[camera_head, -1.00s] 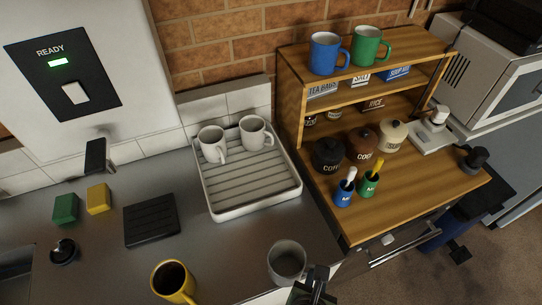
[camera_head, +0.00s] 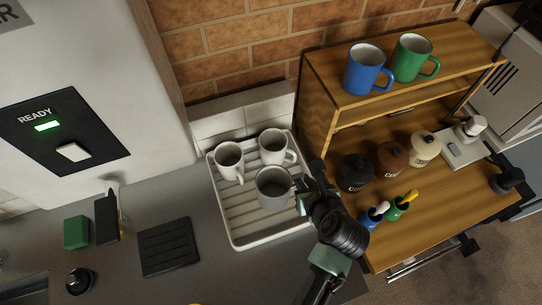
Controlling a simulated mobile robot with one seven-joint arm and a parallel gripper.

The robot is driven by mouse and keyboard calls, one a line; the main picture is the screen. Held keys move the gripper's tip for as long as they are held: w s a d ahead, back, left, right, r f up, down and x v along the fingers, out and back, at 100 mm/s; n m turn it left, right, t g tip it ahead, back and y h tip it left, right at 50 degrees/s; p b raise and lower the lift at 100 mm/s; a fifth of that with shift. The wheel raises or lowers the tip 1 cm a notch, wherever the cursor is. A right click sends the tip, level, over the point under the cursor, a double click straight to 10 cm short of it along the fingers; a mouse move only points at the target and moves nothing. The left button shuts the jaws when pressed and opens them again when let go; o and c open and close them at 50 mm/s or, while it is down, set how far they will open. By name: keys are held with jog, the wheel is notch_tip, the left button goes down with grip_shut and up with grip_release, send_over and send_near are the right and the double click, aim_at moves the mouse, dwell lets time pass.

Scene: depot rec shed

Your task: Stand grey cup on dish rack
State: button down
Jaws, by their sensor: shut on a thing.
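The grey cup (camera_head: 272,190) is upright, over the front middle of the white dish rack (camera_head: 243,240). I cannot tell whether its base touches the rack's slats. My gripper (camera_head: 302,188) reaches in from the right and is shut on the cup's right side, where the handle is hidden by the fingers. Two white mugs, one at the back left (camera_head: 229,158) and one at the back right (camera_head: 274,147), stand on the rack just behind the grey cup.
A wooden shelf unit stands close at the right, with a blue mug (camera_head: 366,70) and a green mug (camera_head: 412,58) on top and dark, brown and cream jars below. A black ribbed mat (camera_head: 168,246) lies left of the rack. A white boiler (camera_head: 85,100) stands at the back left.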

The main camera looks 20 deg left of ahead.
jog(key=shift+s+d+f, duration=0.1)
jog(key=shift+f, duration=4.55)
jog(key=shift+f, duration=0.15)
jog(key=c, duration=0.9)
grip_release()
